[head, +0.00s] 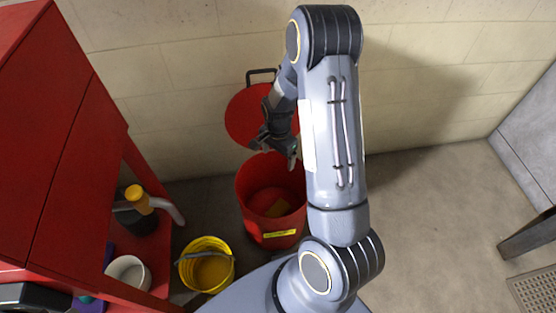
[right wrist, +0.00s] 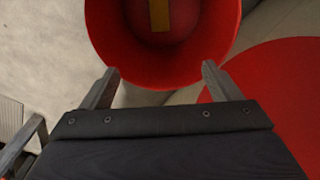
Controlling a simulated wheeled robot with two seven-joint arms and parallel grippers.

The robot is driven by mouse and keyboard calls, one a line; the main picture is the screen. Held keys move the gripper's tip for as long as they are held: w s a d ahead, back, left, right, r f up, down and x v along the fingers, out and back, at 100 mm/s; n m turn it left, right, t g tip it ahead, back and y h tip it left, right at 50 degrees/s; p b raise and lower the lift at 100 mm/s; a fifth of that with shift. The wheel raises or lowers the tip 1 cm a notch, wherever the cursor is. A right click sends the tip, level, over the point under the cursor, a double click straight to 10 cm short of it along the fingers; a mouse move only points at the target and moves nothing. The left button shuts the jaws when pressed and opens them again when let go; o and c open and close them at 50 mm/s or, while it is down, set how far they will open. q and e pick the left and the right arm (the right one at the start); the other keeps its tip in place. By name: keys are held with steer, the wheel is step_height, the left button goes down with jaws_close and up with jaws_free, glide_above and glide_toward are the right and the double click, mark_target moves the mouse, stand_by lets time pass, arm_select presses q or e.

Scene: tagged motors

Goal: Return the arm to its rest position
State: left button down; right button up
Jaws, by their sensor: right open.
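My right arm rises through the middle of the head view and bends over at the top. Its gripper (head: 278,152) hangs over the back rim of a red bin (head: 255,222). In the right wrist view the two fingers of my right gripper (right wrist: 158,74) stand wide apart with nothing between them. The open red bin (right wrist: 218,40) lies just beyond the fingertips. A yellow patch or item (head: 278,208) shows inside the bin; I cannot tell what it is. No left gripper can be made out.
A round red lid (head: 240,115) stands upright behind the bin, near the wall (head: 420,70). A yellow bucket (head: 207,272) is left of the bin. A red cabinet (head: 75,160) with items on its lower shelf fills the left.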

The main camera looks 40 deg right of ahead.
steer(key=shift+r, duration=0.7)
steer(key=s+a+r+n+t+y, duration=0.1)
steer(key=s+a+r+n+t, duration=0.15)
steer(key=r, duration=0.55)
steer(key=s+a+r+n+t+y, duration=0.1)
steer(key=s+a+r+n, duration=0.25)
steer(key=r, duration=0.45)
steer(key=s+a+r+n+t+y, duration=0.1)
steer(key=s+a+r+n, duration=0.3)
steer(key=s, duration=0.2)
steer(key=s+a+r+n+t+y, duration=0.1)
steer(key=s+a+r+n, duration=0.3)
steer(key=s, duration=0.3)
step_height(320, 180, up, 19)
steer(key=p, duration=1.9)
steer(key=shift+w+a+p, duration=0.15)
steer(key=shift+a+p, duration=0.15)
steer(key=shift+a, duration=0.1)
steer(key=shift+f, duration=0.15)
steer(key=shift+c, duration=0.3)
